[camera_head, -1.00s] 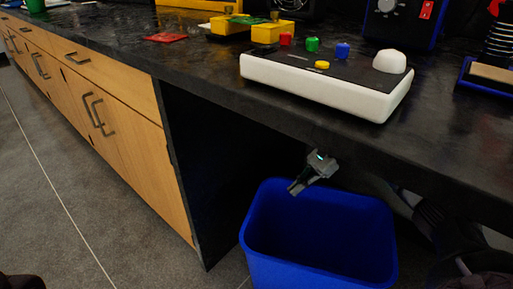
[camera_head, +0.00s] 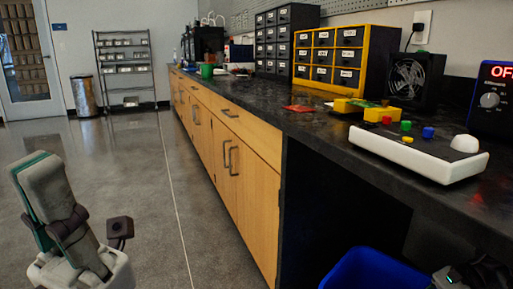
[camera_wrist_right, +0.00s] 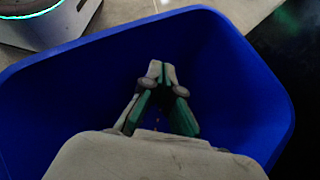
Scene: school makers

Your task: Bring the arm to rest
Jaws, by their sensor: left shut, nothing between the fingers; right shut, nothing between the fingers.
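My left gripper (camera_head: 38,165) stands at the lower left of the head view, over the floor, with its grey and green fingers pointing up. The fingers are together and hold nothing. My right gripper (camera_wrist_right: 162,72) shows in its wrist view, its fingertips together and nothing between them. It is over the opening of the blue bin (camera_wrist_right: 255,75). I cannot tell how deep the fingertips reach relative to the rim. In the head view only part of my right arm shows at the bottom right corner, beside the bin (camera_head: 362,270).
The black counter (camera_head: 330,140) with wooden cabinets (camera_head: 240,150) runs along the right. On it are a white control box (camera_head: 445,170), yellow bins (camera_head: 345,105), a fan (camera_head: 408,80) and drawer units (camera_head: 345,55). The floor (camera_head: 150,180) left of the cabinets is clear.

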